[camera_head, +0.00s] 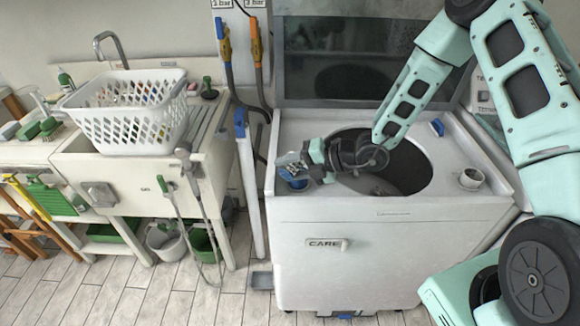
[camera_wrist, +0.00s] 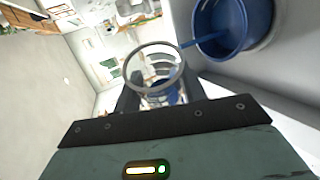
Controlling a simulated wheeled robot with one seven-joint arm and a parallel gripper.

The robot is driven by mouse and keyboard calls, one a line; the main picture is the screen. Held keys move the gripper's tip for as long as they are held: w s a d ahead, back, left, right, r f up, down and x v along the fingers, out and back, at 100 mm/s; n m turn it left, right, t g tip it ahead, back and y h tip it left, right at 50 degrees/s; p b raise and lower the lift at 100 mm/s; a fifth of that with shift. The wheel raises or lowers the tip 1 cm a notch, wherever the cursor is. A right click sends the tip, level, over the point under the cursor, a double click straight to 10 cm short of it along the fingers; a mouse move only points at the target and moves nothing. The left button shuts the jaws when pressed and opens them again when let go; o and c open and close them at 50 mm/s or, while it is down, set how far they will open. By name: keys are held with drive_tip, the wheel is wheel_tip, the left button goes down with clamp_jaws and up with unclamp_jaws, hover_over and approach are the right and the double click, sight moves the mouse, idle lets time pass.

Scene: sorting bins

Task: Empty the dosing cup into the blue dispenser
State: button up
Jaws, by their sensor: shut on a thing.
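My gripper (camera_wrist: 150,88) is shut on the dosing cup, a clear cup with a grey rim (camera_wrist: 155,45). Blue shows low in or behind the cup. In the head view my gripper (camera_head: 306,163) is over the front left corner of the white machine, and the cup (camera_head: 290,160) shows small at its tip. The blue dispenser (camera_wrist: 238,22) is a round, open blue well, beside the cup in the wrist view. In the head view the dispenser (camera_head: 296,183) is just below the gripper, partly hidden. I cannot tell the cup's tilt or its contents.
The white machine (camera_head: 390,235) has a large round opening (camera_head: 405,172) behind and right of my gripper. A small white pot (camera_head: 471,179) stands on its right side. A white basket (camera_head: 128,128) sits on the sink at left, with hanging tools between sink and machine.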

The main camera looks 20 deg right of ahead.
drive_tip(key=shift+w+d+r+m+g+y+p, duration=0.15)
drive_tip(key=shift+r+m+g+y+p, duration=0.35)
drive_tip(key=shift+p, duration=1.1)
drive_tip(key=shift+f, duration=0.15)
idle(0.3)
drive_tip(key=shift+r+n+t, duration=0.3)
drive_tip(key=shift+r, duration=0.05)
drive_tip(key=shift+s+a+r+n+t+h+b, duration=0.15)
drive_tip(key=shift+r+n+t+h+b, duration=0.1)
drive_tip(key=shift+n+h, duration=0.15)
drive_tip(key=shift+s+a+r+n+t+h+b, duration=0.15)
drive_tip(key=shift+n+h+b, duration=0.15)
drive_tip(key=shift+h, duration=0.2)
drive_tip(key=shift+r+n+t+h+b, duration=0.4)
drive_tip(key=shift+r+n+h+b, duration=0.2)
drive_tip(key=shift+r+n+b, duration=0.15)
drive_tip(key=shift+r+n+t+h+b, duration=0.4)
drive_tip(key=shift+r+n+h+b, duration=0.15)
drive_tip(key=shift+b, duration=0.25)
drive_tip(key=shift+r, duration=0.5)
drive_tip(key=shift+b, duration=0.45)
